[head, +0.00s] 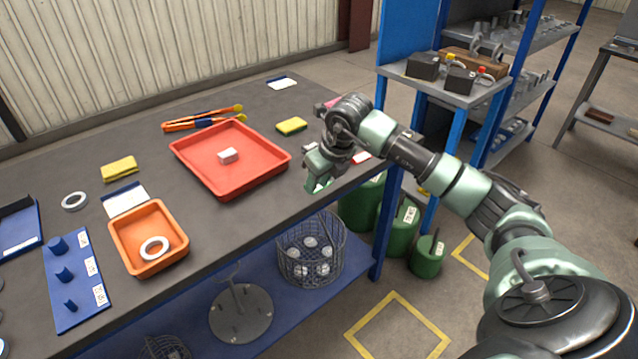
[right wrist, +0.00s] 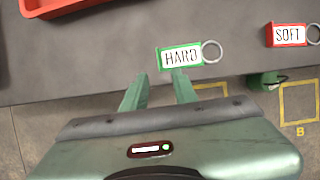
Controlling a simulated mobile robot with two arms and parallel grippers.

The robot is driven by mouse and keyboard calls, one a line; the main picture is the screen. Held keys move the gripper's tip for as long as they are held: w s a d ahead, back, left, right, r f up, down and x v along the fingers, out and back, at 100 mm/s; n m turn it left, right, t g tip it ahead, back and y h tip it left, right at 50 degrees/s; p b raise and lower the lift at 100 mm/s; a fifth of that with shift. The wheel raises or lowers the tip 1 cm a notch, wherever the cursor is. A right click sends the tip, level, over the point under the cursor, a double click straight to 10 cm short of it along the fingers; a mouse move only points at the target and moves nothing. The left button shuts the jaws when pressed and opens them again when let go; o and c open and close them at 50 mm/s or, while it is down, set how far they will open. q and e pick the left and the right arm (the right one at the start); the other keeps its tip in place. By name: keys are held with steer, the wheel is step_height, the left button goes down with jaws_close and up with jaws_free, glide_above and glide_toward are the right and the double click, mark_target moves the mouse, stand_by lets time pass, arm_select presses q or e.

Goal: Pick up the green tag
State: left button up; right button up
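The green tag (right wrist: 181,57) lies on the dark bench top near its front edge in the right wrist view. It has a green border, a white label reading HARD, and a metal ring (right wrist: 211,51) at its right end. My right gripper (right wrist: 160,75) is open and empty, its two green fingers apart, with the tag just beyond the right fingertip. In the head view my right gripper (head: 318,184) is over the bench's front edge, and I cannot make out the green tag clearly there. My left gripper is not in view.
A red tag (right wrist: 287,34) reading SOFT lies to the right of the green one. A red tray (head: 195,172) with a pale block stands left of my gripper. An orange tray (head: 122,240), a yellow block (head: 292,126) and a blue peg board (head: 85,309) are also on the bench.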

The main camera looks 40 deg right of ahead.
steer(key=shift+x, duration=1.5)
steer(key=shift+r, duration=0.1)
jaws_close()
steer(key=shift+r, duration=0.1)
